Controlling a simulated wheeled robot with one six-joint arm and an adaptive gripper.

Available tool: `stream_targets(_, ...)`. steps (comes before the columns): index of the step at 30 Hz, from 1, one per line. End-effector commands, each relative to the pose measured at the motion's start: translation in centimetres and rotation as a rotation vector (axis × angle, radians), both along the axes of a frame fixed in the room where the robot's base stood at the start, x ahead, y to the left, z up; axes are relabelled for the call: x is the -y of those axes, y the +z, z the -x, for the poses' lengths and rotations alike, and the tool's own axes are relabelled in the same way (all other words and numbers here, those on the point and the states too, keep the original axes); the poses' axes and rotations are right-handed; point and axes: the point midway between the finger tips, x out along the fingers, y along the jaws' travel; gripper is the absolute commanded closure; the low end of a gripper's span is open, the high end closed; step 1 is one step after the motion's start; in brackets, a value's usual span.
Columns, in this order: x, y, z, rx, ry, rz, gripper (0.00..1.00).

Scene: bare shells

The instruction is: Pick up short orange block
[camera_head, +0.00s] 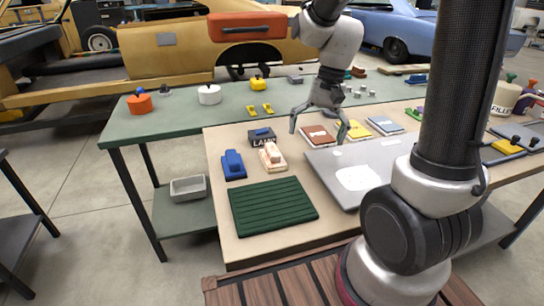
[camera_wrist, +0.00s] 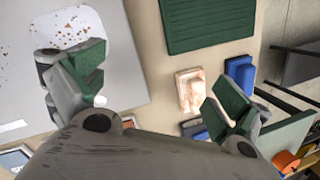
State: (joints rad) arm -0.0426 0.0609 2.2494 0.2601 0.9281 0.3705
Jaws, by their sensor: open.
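A short pale orange, wood-toned block (camera_head: 272,157) with a raised part on a flat base lies on the tan worktop. It also shows in the wrist view (camera_wrist: 186,91), between the fingers but nearer the right one. My gripper (camera_head: 319,129) is open and empty, above the worktop, to the right of and beyond the block in the head view. In the wrist view its green-padded fingers (camera_wrist: 160,86) are spread wide and touch nothing that I can make out. A blue block (camera_head: 233,166) of similar shape lies to the left of the pale one; part of it shows in the wrist view (camera_wrist: 240,72).
A green ribbed mat (camera_head: 272,207) lies in front of the blocks. A grey laptop-like panel (camera_head: 325,166) is to the right. A dark labelled box (camera_head: 262,137) stands behind the pale block. Flat coloured cards (camera_head: 385,125) lie further right.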

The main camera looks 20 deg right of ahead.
Motion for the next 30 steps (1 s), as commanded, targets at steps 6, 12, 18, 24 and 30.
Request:
stream_targets(6,-3.5,-4.5,-6.1,-0.141,-0.477,-0.064,0.0)
stream_targets(12,-5.4,-3.5,-9.7,-0.185,-0.851,-0.124,0.0)
stream_targets(18,-5.7,-3.6,-9.9,-0.235,-1.03,-0.125,0.0)
stream_targets(24,-6.5,-5.6,-9.9,-0.241,-1.047,-0.123,0.0)
stream_targets(30,-7.4,-8.3,-9.9,-0.243,-1.045,-0.121,0.0)
